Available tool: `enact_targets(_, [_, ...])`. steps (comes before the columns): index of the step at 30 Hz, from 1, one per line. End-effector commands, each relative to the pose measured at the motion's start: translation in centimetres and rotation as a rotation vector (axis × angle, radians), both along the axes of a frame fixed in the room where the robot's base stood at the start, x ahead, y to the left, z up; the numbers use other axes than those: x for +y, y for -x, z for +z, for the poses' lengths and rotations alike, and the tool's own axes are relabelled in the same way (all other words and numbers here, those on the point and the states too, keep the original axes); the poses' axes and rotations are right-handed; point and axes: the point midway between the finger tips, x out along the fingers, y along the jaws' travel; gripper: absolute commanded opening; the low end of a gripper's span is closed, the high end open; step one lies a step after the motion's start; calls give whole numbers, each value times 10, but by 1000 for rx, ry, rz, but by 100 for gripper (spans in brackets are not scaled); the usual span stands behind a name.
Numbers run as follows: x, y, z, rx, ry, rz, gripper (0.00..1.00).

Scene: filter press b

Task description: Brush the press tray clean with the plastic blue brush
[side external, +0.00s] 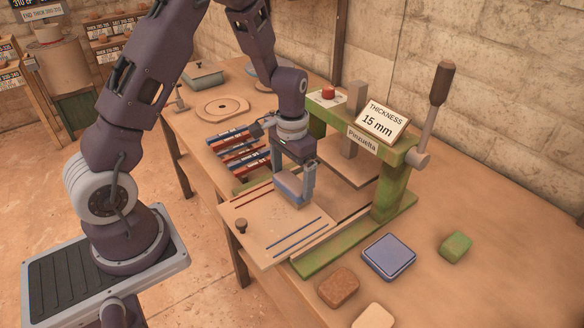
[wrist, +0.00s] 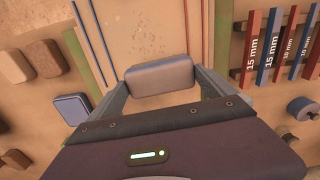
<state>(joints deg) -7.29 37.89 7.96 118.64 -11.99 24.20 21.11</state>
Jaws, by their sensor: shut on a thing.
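My gripper (side external: 293,178) is shut on a blue block-shaped brush (side external: 289,190) and holds it over the press tray (side external: 262,245). The brush also shows in the wrist view (wrist: 160,78) between the two fingers. Its underside is hidden, so I cannot tell whether it touches the tray. The press tray is a flat light wooden board with red and blue strips and a dark knob (side external: 241,226). In the wrist view, small crumbs (wrist: 150,42) are scattered on the tray beyond the brush.
The green press frame (side external: 395,190) with a lever stands right of the tray. A blue-rimmed square block (side external: 388,257), a brown block (side external: 338,287), a tan block (side external: 374,317) and a green block (side external: 456,246) lie at the front right. Red and blue 15 mm bars (side external: 240,150) lie behind the tray.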

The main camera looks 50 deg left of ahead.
Motion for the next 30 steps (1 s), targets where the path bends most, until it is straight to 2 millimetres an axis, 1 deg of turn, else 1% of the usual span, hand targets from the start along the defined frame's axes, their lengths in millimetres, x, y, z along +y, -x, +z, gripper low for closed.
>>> enact_targets(2, [0,1,-15,5,1,1,62])
enact_targets(3, [1,4,-15,2,0,2,56])
enact_targets(30, [1,86,-16,3,0,0,56])
